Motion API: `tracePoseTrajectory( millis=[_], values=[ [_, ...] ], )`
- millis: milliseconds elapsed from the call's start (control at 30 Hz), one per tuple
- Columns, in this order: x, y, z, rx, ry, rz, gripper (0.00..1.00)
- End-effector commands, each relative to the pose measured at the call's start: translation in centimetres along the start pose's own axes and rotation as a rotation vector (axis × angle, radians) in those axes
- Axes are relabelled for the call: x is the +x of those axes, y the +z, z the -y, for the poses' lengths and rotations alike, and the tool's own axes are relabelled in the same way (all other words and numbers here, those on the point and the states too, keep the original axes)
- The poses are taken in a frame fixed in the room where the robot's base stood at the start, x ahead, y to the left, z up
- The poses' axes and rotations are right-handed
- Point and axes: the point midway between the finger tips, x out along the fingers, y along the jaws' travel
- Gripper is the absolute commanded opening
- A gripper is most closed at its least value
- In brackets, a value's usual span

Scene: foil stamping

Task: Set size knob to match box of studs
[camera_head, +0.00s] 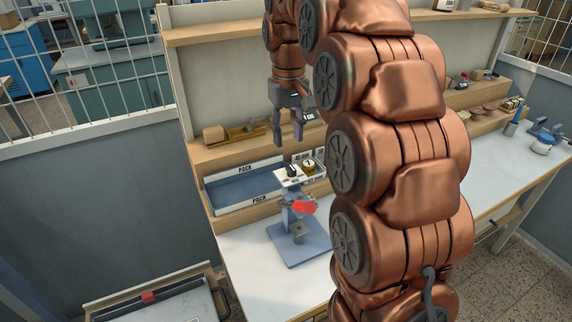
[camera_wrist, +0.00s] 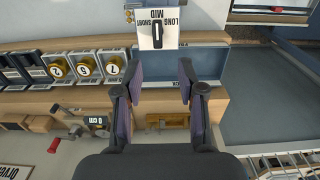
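The size knob (camera_wrist: 157,34) is a dark elongated handle on a white plate (camera_wrist: 145,40) marked LONG, MID and SHORT. Its long axis lines up with MID; I cannot tell which end is the pointer. In the head view the knob (camera_head: 292,172) sits on top of a blue-grey press (camera_head: 298,232). My gripper (camera_head: 288,138) is above and behind the knob, fingers down, apart from it. In the wrist view my gripper (camera_wrist: 160,90) is open and empty.
A blue-grey PACK tray (camera_head: 245,190) lies left of the press. A shelf (camera_head: 230,146) with tools runs behind, including a small display reading in cm (camera_wrist: 96,120). A red part (camera_head: 305,207) sticks out on the press. The white bench front (camera_head: 250,280) is clear.

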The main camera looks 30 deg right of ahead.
Motion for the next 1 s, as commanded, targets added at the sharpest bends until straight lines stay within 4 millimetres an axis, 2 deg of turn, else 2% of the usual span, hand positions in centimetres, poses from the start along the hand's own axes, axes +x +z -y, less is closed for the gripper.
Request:
tracePoseTrajectory(
  millis=[267,700,1000],
  values=[
    [1.4,0.2,-0.6,0.012,-0.001,0.003,0.4],
    [5.8,0.3,-0.5,0.011,-0.001,0.005,0.4],
    [7.7,0.2,-0.4,0.009,0.0,0.003,0.4]
  ],
)
